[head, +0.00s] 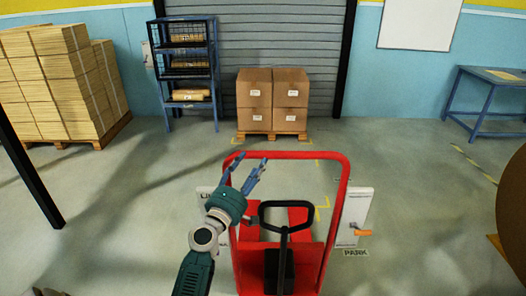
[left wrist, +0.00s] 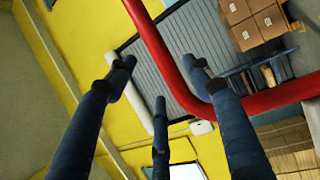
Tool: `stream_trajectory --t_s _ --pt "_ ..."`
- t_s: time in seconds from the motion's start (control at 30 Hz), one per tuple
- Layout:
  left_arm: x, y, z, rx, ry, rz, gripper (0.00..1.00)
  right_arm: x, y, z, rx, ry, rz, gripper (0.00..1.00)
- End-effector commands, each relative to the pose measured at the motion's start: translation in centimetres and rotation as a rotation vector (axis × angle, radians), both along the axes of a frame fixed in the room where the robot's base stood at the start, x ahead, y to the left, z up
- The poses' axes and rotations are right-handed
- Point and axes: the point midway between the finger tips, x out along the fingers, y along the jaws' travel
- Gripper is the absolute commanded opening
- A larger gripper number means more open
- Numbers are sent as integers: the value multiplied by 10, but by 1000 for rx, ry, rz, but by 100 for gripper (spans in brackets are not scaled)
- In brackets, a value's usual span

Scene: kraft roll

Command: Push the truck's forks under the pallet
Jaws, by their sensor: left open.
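The red pallet truck (head: 347,185) stands in front of me, with a tall red hoop frame and a black looped handle (head: 285,205). Its red forks (head: 298,215) show partly through the hoop, pointing away from me. Ahead, a wooden pallet (head: 272,135) carries stacked brown boxes (head: 290,95). Clear floor lies between forks and pallet. My left gripper (head: 252,172) is open by the hoop's upper left corner. In the left wrist view, the spread fingers of the left gripper (left wrist: 158,78) are near the red hoop bar (left wrist: 165,60); I cannot tell whether they touch it. My right gripper is not in view.
A white panel with an orange lever (head: 362,233) and a "PARK" label is at the truck's right. A large stack on a pallet (head: 60,80) stands left, beside a blue rack (head: 190,70). A blue table (head: 490,100) is at right. A brown roll (head: 512,205) is at the right edge.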

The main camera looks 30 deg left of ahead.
Motion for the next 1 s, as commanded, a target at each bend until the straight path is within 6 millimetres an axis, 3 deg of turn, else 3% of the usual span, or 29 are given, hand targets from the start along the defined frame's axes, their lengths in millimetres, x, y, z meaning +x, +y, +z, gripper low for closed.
stream_trajectory --t_s 0.1,0.3,0.73,0.77,1.0 --pt "24 4 7 -2 -1 0 51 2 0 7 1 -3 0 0" --pt "53 7 10 -1 0 -1 51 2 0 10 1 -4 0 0" --pt "64 9 11 1 2 -1 51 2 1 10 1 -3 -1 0" --pt "64 9 11 1 2 -1 49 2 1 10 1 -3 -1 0" --pt "64 9 11 2 2 0 2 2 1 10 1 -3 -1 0"
